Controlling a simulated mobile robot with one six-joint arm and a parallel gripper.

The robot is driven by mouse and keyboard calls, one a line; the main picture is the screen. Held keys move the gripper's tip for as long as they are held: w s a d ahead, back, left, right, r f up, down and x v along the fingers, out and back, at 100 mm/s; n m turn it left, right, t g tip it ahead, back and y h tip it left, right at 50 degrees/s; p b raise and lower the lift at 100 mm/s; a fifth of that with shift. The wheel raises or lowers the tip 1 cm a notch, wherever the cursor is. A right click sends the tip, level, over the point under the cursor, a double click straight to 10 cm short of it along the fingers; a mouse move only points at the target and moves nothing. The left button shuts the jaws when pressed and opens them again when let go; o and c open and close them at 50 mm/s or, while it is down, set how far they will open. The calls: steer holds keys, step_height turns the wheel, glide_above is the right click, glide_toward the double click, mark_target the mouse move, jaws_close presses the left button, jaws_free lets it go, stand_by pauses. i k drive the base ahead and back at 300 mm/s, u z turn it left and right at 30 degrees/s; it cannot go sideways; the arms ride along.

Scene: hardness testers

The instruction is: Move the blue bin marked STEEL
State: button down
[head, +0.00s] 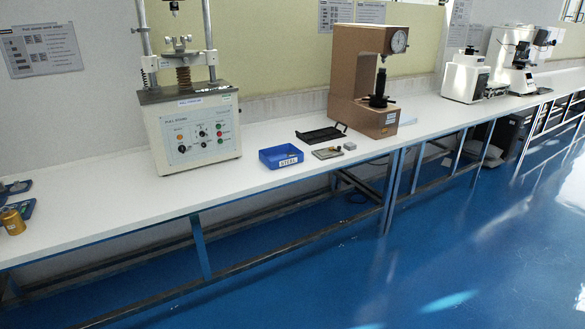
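The blue bin (281,157) marked STEEL sits on the white bench top, near its front edge. It is a small, shallow open tray with a white label on its front face. It stands just right of the pull-stand machine and left of a flat grey plate. Its inside looks empty from here, though small contents are hard to tell. My gripper is not in this view.
The white bench (95,205) runs along the wall. The pull-stand machine (192,130) stands left of the bin; a black tray (320,135), a grey plate (327,153) and a brown hardness tester (355,85) stand right. Blue floor (330,270) in front is clear.

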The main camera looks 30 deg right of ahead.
mark_target(274, 157)
steer(key=z, duration=0.05)
steer(key=i, duration=0.9)
